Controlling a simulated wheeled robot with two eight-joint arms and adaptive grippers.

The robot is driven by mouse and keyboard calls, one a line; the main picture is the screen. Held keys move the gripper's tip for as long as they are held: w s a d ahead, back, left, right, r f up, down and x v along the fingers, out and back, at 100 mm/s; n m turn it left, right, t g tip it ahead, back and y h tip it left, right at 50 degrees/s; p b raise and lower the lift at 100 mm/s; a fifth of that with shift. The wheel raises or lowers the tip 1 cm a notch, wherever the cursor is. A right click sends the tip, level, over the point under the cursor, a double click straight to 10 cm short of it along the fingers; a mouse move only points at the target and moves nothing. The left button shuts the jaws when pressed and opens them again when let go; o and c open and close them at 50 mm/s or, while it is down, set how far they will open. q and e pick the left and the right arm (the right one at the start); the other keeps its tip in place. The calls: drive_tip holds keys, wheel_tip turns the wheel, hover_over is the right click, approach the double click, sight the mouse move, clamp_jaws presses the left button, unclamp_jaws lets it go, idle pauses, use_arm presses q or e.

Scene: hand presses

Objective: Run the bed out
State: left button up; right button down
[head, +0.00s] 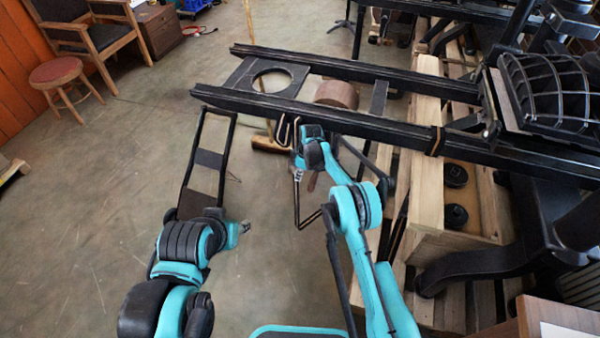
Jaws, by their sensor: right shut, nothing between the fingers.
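The press's two long black rails (330,117) run across the upper middle. A brown drum (337,95) sits between them, beside a black plate with a round hole (294,86). At the right end stands a black slab with a ribbed cage (545,88); I cannot tell which part is the bed. A thin bent black rod, crank-like (297,212), hangs below the near rail. My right gripper (298,173) is shut and empty beside that rod; contact is unclear. My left gripper (243,228) is small, over the floor, apart from the press; its jaws are unclear.
A black ladder-like frame (208,159) slopes down from the near rail's left end, close to my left arm. Pallets and a wooden crate (428,215) with black weights stand under the rails. A stool (55,72) and chair (85,38) are far left. The left floor is clear.

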drive_tip(key=d, duration=0.2)
drive_tip(key=s+d+r, duration=0.1)
drive_tip(key=shift+d+b, duration=0.2)
drive_tip(key=shift+b, duration=0.2)
drive_tip(key=shift+s+d, duration=0.1)
